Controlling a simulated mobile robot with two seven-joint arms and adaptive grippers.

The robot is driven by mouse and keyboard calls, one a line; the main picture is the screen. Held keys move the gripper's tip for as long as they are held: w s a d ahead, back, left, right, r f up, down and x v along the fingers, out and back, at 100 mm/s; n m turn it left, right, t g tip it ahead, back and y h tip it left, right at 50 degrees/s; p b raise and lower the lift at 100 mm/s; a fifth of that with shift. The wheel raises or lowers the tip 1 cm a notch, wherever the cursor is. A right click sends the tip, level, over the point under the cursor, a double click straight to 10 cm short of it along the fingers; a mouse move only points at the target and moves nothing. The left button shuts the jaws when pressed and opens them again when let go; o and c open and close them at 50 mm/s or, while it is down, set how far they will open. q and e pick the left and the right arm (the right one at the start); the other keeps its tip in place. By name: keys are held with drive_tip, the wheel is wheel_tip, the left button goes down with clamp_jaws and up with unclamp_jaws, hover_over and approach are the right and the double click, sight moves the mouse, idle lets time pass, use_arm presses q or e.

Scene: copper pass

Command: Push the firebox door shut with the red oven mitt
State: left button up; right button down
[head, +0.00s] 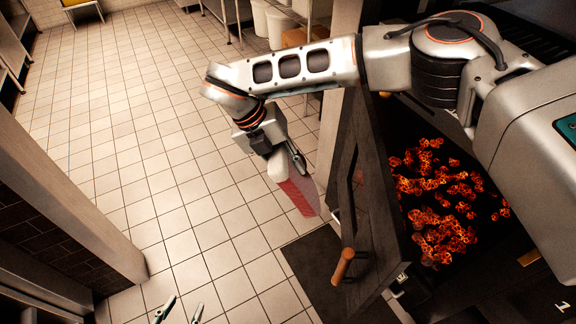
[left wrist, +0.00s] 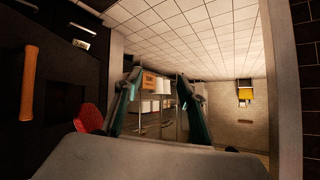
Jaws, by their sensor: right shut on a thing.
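The firebox door (head: 368,205) is dark metal and stands open in the head view, with a wooden handle (head: 343,266) on its outer side. The handle also shows at the left of the left wrist view (left wrist: 28,84). My right gripper (head: 287,160) is shut on the red oven mitt (head: 302,196), near its pale cuff. The mitt hangs to the left of the door, with a gap visible between them. It also shows in the left wrist view (left wrist: 89,118). My left gripper (head: 179,312) is open and empty at the bottom edge; its fingers fill the middle of the left wrist view (left wrist: 158,80).
Glowing embers (head: 440,205) lie inside the firebox behind the door. A dark mat (head: 320,270) lies on the tiled floor below the door. A pale post (head: 70,205) stands at the left. The tiled floor (head: 130,120) between is clear.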

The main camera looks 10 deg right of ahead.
drive_tip(key=shift+w+d+f+m, duration=0.1)
drive_tip(key=shift+w+m, duration=0.05)
drive_tip(key=shift+m, duration=0.25)
drive_tip(key=shift+d, duration=0.9)
drive_tip(key=d, duration=0.2)
drive_tip(key=s+d+p, duration=0.1)
drive_tip(key=d, duration=0.1)
drive_tip(key=shift+s+d, duration=0.1)
drive_tip(key=shift+d, duration=0.1)
use_arm(q)
drive_tip(key=shift+s+a+f, duration=0.15)
drive_tip(key=shift+s+a, duration=0.05)
drive_tip(key=shift+s, duration=0.15)
use_arm(e)
drive_tip(key=shift+s+d, duration=0.15)
drive_tip(key=shift+d, duration=0.5)
drive_tip(key=shift+s+d, duration=0.15)
drive_tip(key=shift+d, duration=0.45)
use_arm(q)
drive_tip(key=shift+d+f, duration=0.1)
